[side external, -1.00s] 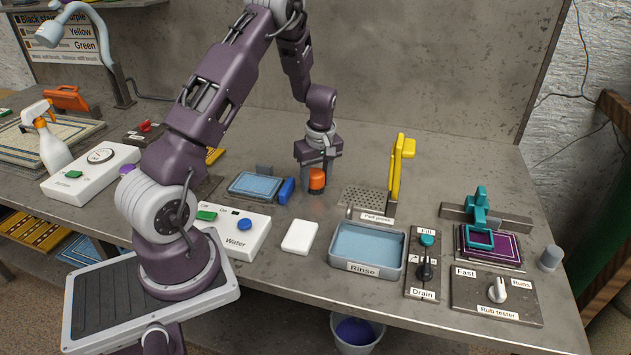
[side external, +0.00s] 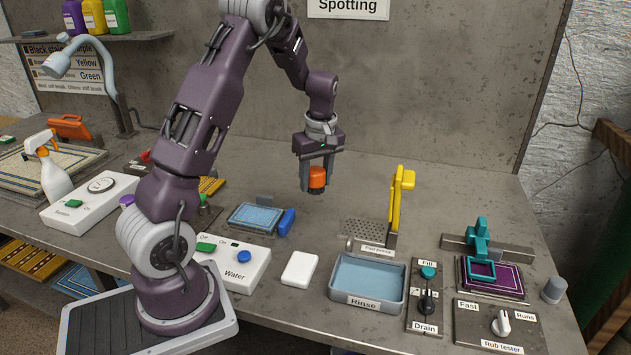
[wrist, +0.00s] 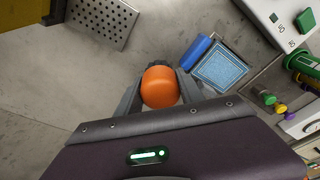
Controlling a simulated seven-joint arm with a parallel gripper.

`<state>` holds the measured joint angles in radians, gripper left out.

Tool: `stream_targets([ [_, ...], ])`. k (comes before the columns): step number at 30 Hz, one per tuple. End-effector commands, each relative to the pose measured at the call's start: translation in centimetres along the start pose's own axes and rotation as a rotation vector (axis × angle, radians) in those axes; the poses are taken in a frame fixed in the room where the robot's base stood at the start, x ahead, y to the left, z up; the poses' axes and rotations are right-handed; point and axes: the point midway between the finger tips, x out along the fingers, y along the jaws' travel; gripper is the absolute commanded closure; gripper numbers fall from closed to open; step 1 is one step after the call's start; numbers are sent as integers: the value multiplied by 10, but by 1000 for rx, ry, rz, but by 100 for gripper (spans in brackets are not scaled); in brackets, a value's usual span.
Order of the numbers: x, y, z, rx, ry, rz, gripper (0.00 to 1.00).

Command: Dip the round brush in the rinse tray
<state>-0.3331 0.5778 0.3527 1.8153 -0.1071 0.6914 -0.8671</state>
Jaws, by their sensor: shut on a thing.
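My gripper (side external: 317,180) is shut on the round brush (side external: 317,177), which has an orange body and a dark underside. The brush hangs upright above the bench, clear of its surface. In the wrist view the orange top of the brush (wrist: 160,87) sits between the two grey fingers. The rinse tray (side external: 367,304) is a grey tray with a blue-tinted inside, labelled Rinse, at the front of the bench. It lies nearer the camera and to the right of my gripper. The bristles are hard to make out.
A yellow lever press (side external: 397,205) with a perforated plate stands behind the tray. A white block (side external: 299,269) and the Water box (side external: 232,262) lie to its left, the Fill/Drain panel (side external: 424,298) to its right. A blue brush (side external: 286,222) lies beside a small blue rug (side external: 255,217).

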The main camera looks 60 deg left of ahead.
Motion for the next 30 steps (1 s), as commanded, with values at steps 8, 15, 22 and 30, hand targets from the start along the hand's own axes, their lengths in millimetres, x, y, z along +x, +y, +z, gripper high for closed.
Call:
stream_targets([
  [8,-9,1,-2,0,2,3,92],
  [15,-52,2,-4,8,1,3,92],
  [22,-58,13,46,108,1,16,92],
  [30,-72,18,136,293,2,45,92],
])
